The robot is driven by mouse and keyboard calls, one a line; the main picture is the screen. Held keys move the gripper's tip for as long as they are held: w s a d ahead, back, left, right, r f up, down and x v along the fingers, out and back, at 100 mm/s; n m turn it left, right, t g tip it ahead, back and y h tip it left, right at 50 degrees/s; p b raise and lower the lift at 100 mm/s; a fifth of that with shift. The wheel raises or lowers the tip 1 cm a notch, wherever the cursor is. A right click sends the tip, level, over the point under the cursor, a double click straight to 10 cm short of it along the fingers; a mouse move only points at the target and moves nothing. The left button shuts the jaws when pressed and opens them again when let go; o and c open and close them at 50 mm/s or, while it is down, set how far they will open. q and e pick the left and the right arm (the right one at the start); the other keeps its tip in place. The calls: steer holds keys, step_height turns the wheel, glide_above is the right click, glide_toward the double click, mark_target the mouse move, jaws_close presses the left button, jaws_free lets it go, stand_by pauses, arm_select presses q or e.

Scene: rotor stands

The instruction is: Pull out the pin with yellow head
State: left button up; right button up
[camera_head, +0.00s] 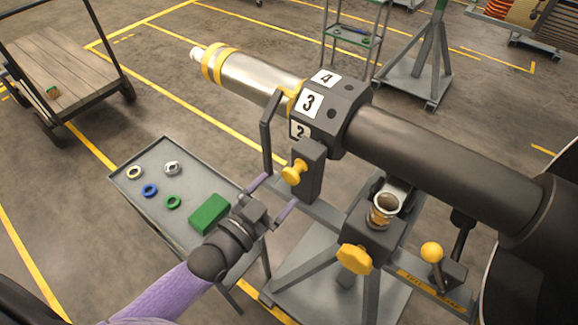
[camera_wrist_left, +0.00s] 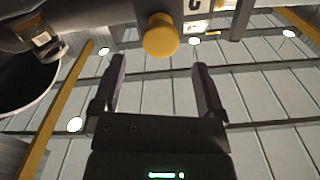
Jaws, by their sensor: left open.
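The pin with a yellow head (camera_head: 292,173) sits in a dark upright block beside the numbered drum (camera_head: 335,112) of the rotor. Its round head also shows in the left wrist view (camera_wrist_left: 160,36), beyond the fingertips and roughly centred between them. My left gripper (camera_head: 273,196) is open and empty, with its purple fingers spread, just in front and to the lower left of the pin head. In the wrist view the fingers (camera_wrist_left: 159,67) appear apart from the head. The pin's shaft is hidden in the block. My right gripper does not show.
A grey tray cart (camera_head: 190,160) with coloured rings, a nut and a green block (camera_head: 210,213) stands below my left arm. A yellow star knob (camera_head: 354,258) and a yellow ball lever (camera_head: 431,252) are on the stand to the right. A bracket arm (camera_head: 268,135) rises beside the pin.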

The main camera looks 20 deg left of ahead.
mark_target(289, 179)
arm_select(q)
steer(key=x, duration=0.5)
steer(key=shift+w+f+b, duration=0.1)
steer(key=shift+w+b, duration=0.1)
steer(key=shift+b, duration=0.1)
jaws_close()
